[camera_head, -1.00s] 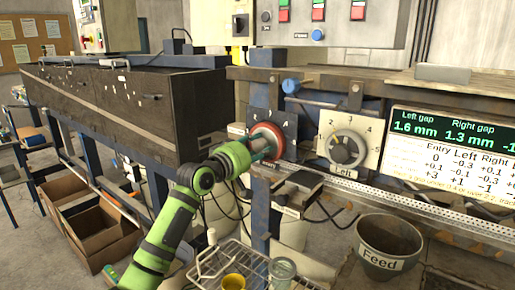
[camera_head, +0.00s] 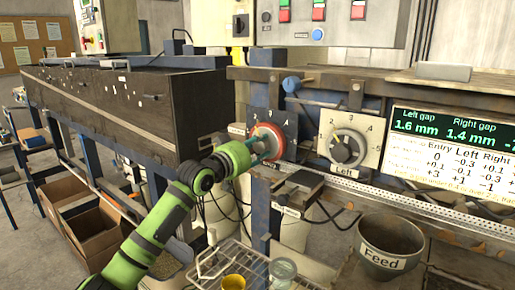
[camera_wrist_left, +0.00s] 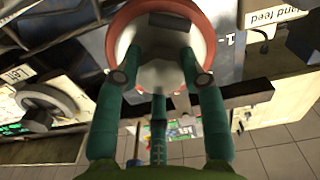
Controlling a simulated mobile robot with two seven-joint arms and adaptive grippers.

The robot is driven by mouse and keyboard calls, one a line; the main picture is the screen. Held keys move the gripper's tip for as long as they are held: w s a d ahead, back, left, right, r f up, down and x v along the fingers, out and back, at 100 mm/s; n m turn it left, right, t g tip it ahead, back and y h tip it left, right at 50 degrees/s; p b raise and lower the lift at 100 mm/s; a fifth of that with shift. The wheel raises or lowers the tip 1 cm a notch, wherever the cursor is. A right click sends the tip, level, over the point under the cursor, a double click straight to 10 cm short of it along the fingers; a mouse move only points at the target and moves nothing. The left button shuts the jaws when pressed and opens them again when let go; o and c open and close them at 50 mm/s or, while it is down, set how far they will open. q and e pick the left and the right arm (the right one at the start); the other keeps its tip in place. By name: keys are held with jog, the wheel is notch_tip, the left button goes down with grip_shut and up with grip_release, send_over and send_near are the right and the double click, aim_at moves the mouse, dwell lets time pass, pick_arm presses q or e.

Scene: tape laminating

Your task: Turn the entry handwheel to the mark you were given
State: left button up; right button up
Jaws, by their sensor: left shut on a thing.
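A handwheel with a red rim and pale hub (camera_head: 268,141) is on a dark plate with numerals on the machine front. In the left wrist view its red rim (camera_wrist_left: 119,27) surrounds a pale hub. My left gripper (camera_head: 257,158) has its teal fingers at the wheel, shut on it; in the left wrist view the gripper (camera_wrist_left: 162,77) has fingers on both sides of the hub. The display (camera_head: 440,122) reads left gap 1.6 mm and right gap 1.4 mm. The wheel's pointer against the numerals is too small or hidden to read. My right gripper is not in view.
A grey knob labelled Left (camera_head: 347,147) is on a pale dial plate to the right. Below are a Feed bucket (camera_head: 391,247), a wire rack (camera_head: 215,264) with cups, and a small dark box (camera_head: 300,185). Cardboard boxes (camera_head: 88,237) are on the left.

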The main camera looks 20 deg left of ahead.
pick_arm(q)
jog(key=m, duration=0.3)
jog(key=shift+f+m, duration=0.2)
jog(key=shift+m, duration=0.2)
jog(key=shift+m+p, duration=0.7)
jog(key=shift+m, duration=1)
jog(key=o, duration=1.1)
jog(key=shift+a, duration=0.1)
jog(key=shift+o, duration=0.2)
jog(key=v, duration=1.2)
